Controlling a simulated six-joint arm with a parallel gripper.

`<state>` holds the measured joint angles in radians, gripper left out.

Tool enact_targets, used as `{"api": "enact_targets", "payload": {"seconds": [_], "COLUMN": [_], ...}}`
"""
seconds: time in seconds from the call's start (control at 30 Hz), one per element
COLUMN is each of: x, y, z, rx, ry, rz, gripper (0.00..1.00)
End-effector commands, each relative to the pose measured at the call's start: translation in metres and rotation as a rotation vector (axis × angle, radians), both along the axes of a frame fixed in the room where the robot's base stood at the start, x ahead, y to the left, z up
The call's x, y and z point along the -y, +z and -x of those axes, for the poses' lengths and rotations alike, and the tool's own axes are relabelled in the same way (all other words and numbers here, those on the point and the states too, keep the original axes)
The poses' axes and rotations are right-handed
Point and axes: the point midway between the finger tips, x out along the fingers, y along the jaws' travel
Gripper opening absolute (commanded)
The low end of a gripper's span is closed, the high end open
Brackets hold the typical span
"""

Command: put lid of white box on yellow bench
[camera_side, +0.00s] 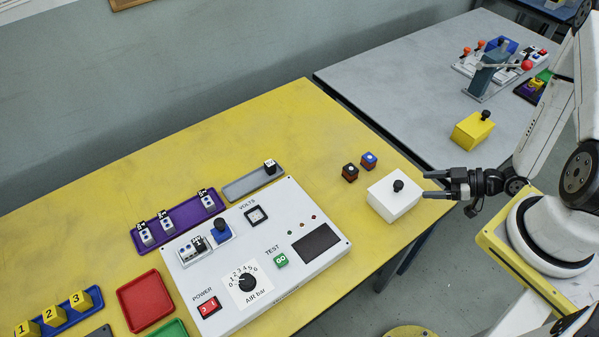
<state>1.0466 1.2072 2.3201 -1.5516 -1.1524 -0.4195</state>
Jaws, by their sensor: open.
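The white box (394,203) stands near the right edge of the yellow bench (270,115). Its lid (388,188) is on top and has a black knob (398,186). My gripper (425,184) is open and empty, just right of the knob, with its fingers pointing left toward it. I cannot tell whether a finger touches the box. The inside of the box is hidden.
A white control panel (300,285) lies to the left. A grey bench (400,75) holds a yellow box (472,131). Bare yellow surface lies behind the blocks.

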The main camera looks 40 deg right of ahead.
Motion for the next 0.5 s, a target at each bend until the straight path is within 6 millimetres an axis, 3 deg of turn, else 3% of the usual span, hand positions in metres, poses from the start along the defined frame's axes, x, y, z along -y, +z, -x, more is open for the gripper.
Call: {"api": "enact_targets", "payload": {"seconds": [0.5], "x": [0.010], "y": [-0.002], "z": [-0.012], "rx": [-0.073], "ry": [0.001], "rz": [0.083], "gripper": [0.72]}}
